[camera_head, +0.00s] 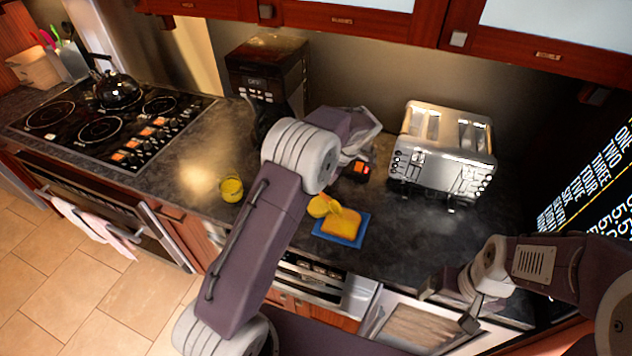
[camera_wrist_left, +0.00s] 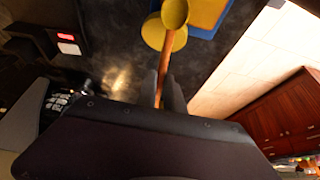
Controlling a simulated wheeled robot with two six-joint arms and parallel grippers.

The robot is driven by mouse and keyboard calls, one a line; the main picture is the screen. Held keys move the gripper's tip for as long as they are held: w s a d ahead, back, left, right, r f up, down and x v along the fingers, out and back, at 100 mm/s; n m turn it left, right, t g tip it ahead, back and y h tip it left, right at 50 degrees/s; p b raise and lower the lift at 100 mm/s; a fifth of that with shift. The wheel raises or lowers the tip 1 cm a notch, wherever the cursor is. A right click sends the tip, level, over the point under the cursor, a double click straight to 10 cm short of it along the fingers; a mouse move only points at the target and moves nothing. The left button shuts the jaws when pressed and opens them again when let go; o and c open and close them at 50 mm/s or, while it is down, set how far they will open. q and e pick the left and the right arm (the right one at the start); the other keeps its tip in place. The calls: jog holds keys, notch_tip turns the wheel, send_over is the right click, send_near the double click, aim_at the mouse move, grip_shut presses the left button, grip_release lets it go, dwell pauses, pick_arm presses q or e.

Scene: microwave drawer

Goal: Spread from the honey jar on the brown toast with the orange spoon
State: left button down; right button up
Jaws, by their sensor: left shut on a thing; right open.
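The toast (camera_head: 342,221), golden with a brown edge, lies on a blue board (camera_head: 354,242) on the counter. The orange spoon (camera_head: 334,207) has its bowl over the toast's far left corner; I cannot tell if it touches. In the left wrist view my left gripper (camera_wrist_left: 166,90) is shut on the spoon's handle (camera_wrist_left: 167,66); in the head view my own arm hides its fingers. A glass jar with yellow contents (camera_head: 231,189) stands farther left; a round yellow thing (camera_head: 318,206) sits beside the toast. Which holds honey I cannot tell. My right gripper (camera_head: 466,304) is open and empty at the counter's front right.
A toaster (camera_head: 441,150) stands behind the toast to the right. A small dark box with a red display (camera_head: 358,169) is at the back, with a coffee machine (camera_head: 268,75) farther left. The stove (camera_head: 108,122) holds a kettle (camera_head: 116,88). The counter right of the board is clear.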

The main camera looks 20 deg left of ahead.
pick_arm(q)
jog(key=shift+d, duration=0.1)
jog(key=shift+s+d+f, duration=0.1)
jog(key=shift+s+d, duration=0.05)
jog(key=shift+d, duration=1.15)
jog(key=shift+d, duration=0.1)
jog(key=shift+s+d+p, duration=0.1)
jog(key=shift+d+p, duration=0.2)
jog(key=shift+d, duration=1.05)
jog(key=shift+a, duration=0.15)
jog(key=shift+a+b, duration=0.45)
jog(key=shift+a, duration=0.85)
